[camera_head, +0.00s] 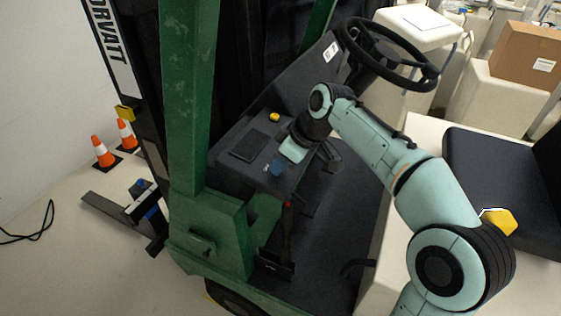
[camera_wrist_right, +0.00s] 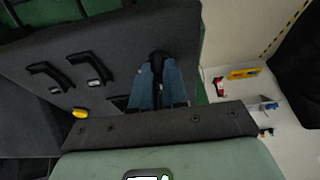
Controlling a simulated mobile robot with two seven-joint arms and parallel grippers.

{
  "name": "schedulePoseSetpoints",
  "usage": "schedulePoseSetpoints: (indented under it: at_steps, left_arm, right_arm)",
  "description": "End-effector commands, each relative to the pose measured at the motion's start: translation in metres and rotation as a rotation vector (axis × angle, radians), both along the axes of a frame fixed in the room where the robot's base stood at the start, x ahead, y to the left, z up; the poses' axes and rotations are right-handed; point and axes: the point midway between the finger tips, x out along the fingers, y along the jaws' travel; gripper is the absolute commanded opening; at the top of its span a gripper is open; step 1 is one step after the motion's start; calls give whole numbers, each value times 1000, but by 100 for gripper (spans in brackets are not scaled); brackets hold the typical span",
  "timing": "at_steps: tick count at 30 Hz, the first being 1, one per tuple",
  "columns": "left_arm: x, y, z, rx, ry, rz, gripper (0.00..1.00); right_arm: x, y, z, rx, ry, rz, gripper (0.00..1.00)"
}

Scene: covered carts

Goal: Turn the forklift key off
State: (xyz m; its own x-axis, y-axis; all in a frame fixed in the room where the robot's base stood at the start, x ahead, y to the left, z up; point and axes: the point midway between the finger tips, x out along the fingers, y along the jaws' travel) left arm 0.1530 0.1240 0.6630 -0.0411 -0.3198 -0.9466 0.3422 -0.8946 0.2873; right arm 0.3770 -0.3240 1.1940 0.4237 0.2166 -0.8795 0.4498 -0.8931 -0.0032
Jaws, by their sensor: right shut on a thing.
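The forklift's dark dashboard panel (camera_head: 232,165) is in the middle of the head view, behind the green post. My right gripper (camera_head: 275,168) reaches down to this panel, with its blue fingers at the panel's lower right part. In the right wrist view the blue fingers (camera_wrist_right: 157,82) are closed together around a small dark piece, the key (camera_wrist_right: 157,58), which shows between their tips against the panel. Most of the key is hidden by the fingers, so its turn angle cannot be told. My left gripper is not in view.
A yellow button (camera_head: 273,117) sits on the dashboard, below the steering wheel (camera_head: 388,52). A red-topped lever (camera_head: 287,220) stands below the panel. Two black handles (camera_wrist_right: 90,66) are left of the fingers in the wrist view. A black seat (camera_head: 490,165) is at right.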

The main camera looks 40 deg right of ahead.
Motion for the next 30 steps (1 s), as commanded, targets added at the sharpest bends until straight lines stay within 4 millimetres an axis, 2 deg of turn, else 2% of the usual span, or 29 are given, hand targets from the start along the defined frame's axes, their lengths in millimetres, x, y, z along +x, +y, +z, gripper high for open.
schedulePoseSetpoints:
  at_steps: [16,18,19,30]
  left_arm:
    - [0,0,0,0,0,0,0]
    - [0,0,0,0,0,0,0]
    - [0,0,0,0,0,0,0]
    - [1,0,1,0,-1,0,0]
  right_arm:
    - [0,-1,1,-8,-6,25,0]
    - [0,-1,1,-8,-6,24,30]
    - [0,-1,1,-7,-6,25,34]
    - [-2,-2,6,-7,-6,25,34]
